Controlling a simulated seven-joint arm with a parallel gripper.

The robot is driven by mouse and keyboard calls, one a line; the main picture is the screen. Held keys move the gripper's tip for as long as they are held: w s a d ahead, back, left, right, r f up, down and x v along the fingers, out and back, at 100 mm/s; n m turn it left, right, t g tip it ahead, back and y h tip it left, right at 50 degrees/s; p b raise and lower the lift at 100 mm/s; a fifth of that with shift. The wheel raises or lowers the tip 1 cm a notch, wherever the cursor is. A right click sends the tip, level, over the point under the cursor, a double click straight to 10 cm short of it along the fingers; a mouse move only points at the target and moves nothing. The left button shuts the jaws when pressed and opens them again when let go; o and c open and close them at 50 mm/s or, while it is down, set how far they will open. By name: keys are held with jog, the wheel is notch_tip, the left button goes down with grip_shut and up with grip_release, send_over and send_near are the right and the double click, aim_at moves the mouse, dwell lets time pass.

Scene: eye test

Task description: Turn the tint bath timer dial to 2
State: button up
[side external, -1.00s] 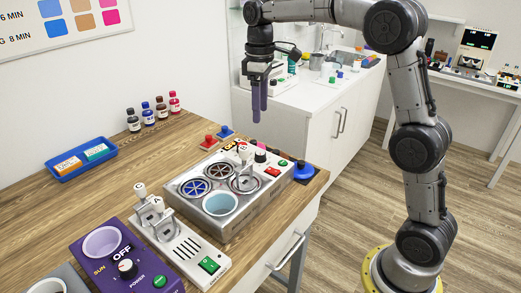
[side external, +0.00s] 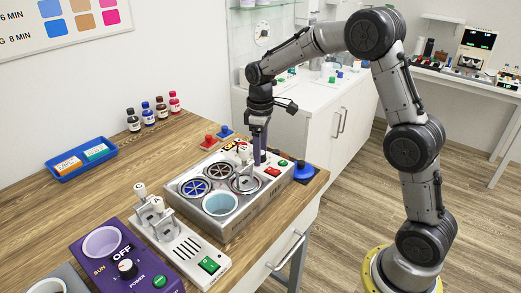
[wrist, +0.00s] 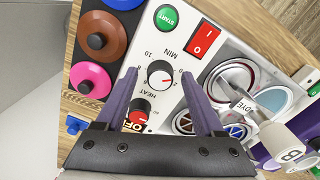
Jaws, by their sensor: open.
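The tint bath unit (side external: 232,235) is a grey box with round wells on the wooden table. I cannot read surely where the mark points. My gripper (side external: 259,162) is open, its purple fingers pointing down at the dial; they hide the dial in the side view. In the wrist view my gripper (wrist: 158,72) has one finger on either side of the dial, with gaps visible. I cannot tell how far the fingertips are above the panel.
A red-topped HEAT knob (wrist: 140,112), a red switch (wrist: 205,40) and a green START button (wrist: 166,18) sit near the dial. A blue knob (side external: 303,171) is at right; a purple unit (side external: 125,262) is in front.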

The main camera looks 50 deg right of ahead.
grip_shut()
dwell(0.3)
jog(key=shift+m, duration=0.3)
jog(key=m, duration=0.9)
jog(key=shift+r+m, duration=0.1)
jog(key=shift+m, duration=0.2)
dwell(0.5)
grip_release()
